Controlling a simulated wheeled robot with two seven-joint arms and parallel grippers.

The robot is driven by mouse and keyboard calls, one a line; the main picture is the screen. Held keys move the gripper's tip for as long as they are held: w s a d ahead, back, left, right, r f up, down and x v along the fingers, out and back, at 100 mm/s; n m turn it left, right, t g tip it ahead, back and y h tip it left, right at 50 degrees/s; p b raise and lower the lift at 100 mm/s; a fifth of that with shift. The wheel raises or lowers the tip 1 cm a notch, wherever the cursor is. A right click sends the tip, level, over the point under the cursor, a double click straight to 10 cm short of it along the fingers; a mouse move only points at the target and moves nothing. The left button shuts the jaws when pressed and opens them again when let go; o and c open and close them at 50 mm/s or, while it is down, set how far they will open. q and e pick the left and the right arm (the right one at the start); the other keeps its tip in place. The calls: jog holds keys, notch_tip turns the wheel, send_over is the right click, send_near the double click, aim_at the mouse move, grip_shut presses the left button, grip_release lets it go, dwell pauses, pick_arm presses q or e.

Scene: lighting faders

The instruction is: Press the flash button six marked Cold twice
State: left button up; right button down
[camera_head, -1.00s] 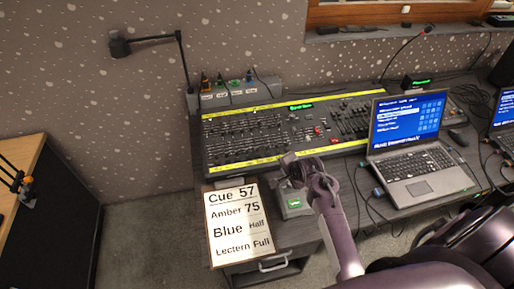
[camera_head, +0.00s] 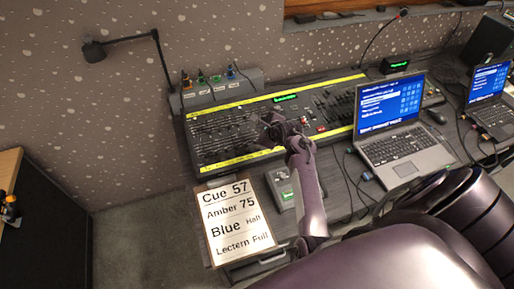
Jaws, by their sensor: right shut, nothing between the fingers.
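The lighting desk (camera_head: 222,159), a dark console edged with yellow strips, lies on the table in the middle of the head view. It carries rows of faders and small buttons. The flash button marked Cold is too small to make out. My right gripper (camera_head: 272,124) is shut and empty, over the desk's middle near its front part. It hides some of the faders and buttons there. I cannot tell whether it touches the desk. My left gripper is not in view.
A small box (camera_head: 284,194) with a green display lies near my right arm. A laptop (camera_head: 405,146) stands right of the desk. A lamp (camera_head: 94,51) stands behind on the left.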

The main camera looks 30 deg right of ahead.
jog(key=b, duration=0.7)
send_over(257, 148)
jog(key=s, duration=0.2)
notch_tip(257, 148, down, 6)
jog(key=shift+w+d+f, duration=0.1)
jog(key=shift+f, duration=0.15)
notch_tip(257, 148, down, 2)
jog(key=shift+w+b, duration=0.15)
jog(key=shift+b, duration=0.45)
jog(key=shift+f, duration=0.1)
dwell(0.5)
jog(key=shift+f, duration=0.4)
jog(key=shift+f, duration=0.35)
dwell(0.5)
dwell(0.3)
jog(key=shift+r+p, duration=0.75)
jog(key=shift+p, duration=0.25)
jog(key=shift+r, duration=0.1)
